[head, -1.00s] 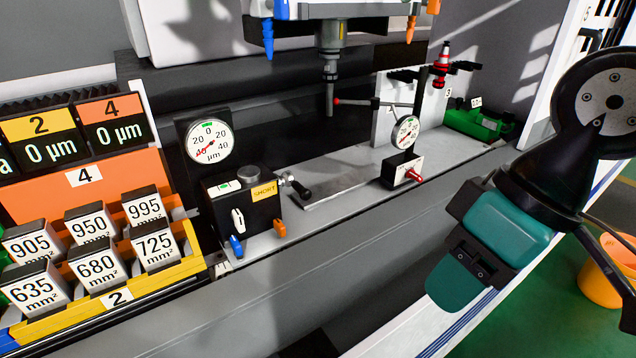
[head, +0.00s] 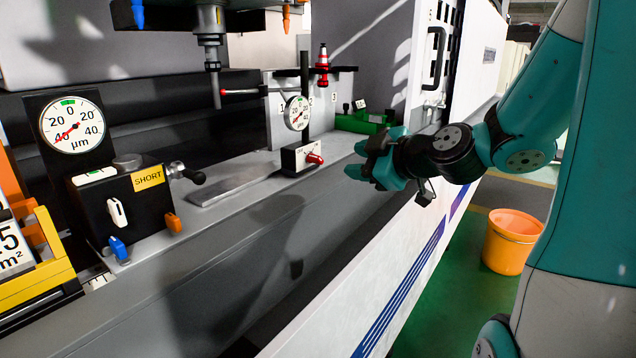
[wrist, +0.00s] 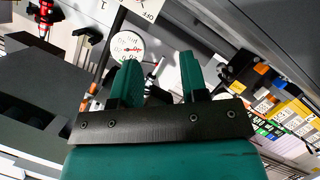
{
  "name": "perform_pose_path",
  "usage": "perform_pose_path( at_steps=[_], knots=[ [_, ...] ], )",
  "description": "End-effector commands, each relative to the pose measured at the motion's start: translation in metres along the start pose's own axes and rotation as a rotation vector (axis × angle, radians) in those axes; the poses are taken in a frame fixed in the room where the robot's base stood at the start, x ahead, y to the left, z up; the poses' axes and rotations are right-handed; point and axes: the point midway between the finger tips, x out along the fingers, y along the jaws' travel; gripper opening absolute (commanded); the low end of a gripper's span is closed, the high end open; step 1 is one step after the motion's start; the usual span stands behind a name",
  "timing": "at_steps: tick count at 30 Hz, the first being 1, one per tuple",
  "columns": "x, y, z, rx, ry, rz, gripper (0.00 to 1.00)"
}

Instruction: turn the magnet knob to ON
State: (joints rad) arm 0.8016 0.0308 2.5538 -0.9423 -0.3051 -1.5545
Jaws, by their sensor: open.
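The red knob (head: 314,159) sticks out from the front of a small magnetic base (head: 293,157) with a white face. The base stands on the grey machine ledge and carries a post with a round dial gauge (head: 297,113). The knob's setting is too small to read. My gripper (head: 362,163) is to the right of the knob, apart from it, at about the same height in the head view. In the wrist view its two green fingers (wrist: 160,65) are spread with nothing held between them. A round dial (wrist: 128,47) shows beyond the left finger there.
A black box (head: 125,205) with a SHORT label and a larger dial (head: 72,124) stand at left. A vertical spindle (head: 214,75) hangs above the ledge. A green block (head: 362,122) lies behind my gripper. An orange bucket (head: 512,240) stands on the floor.

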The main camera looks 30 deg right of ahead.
Motion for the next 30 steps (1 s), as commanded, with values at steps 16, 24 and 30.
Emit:
perform_pose_path(
  at_steps=[16, 24, 30],
  knots=[
    [0.065, 0.024, 0.019, -0.056, -0.021, 0.087, 0.40],
    [0.126, 0.029, 0.020, -0.057, -0.021, 0.088, 0.40],
    [0.156, 0.032, 0.022, -0.056, -0.022, 0.091, 0.40]
  ],
)
